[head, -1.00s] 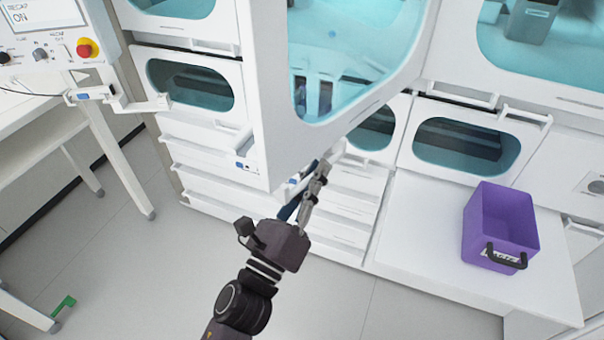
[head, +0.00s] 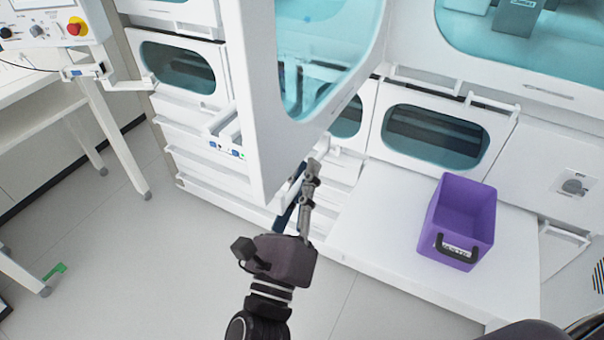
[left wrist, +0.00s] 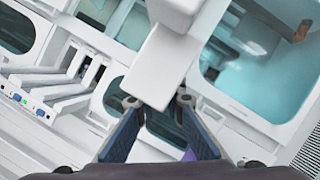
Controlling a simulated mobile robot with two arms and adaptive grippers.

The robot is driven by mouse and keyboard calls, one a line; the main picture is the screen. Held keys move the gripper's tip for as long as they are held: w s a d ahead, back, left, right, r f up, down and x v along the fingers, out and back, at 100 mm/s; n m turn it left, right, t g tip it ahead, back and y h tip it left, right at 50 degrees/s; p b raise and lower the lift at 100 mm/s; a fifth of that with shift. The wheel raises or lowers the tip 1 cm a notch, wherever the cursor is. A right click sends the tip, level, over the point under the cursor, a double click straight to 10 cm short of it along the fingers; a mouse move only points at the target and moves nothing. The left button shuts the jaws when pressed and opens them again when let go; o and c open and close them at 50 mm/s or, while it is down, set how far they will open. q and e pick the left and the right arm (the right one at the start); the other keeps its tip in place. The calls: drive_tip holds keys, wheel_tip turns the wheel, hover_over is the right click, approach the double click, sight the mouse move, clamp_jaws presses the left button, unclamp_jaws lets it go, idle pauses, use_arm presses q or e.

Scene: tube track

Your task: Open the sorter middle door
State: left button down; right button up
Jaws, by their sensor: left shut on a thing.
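The sorter middle door (head: 258,120) is a white framed panel with a large teal window. It stands swung out from the machine in the head view. My left gripper (head: 306,178) is at the door's lower edge. In the left wrist view its two fingertips (left wrist: 158,102) are on either side of a white handle bar (left wrist: 156,66), shut on it. In the head view the handle is hidden behind the door and the fingers. My right gripper is not in view.
A purple bin (head: 458,222) stands on a white shelf (head: 385,225) at the right. A control panel (head: 45,25) with a red button is at the upper left. The floor in front is clear.

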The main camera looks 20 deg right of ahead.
use_arm(q)
drive_tip(key=c, duration=2)
unclamp_jaws()
drive_tip(key=shift+w, duration=0.1)
drive_tip(key=v, duration=1.2)
drive_tip(key=shift+f, duration=0.15)
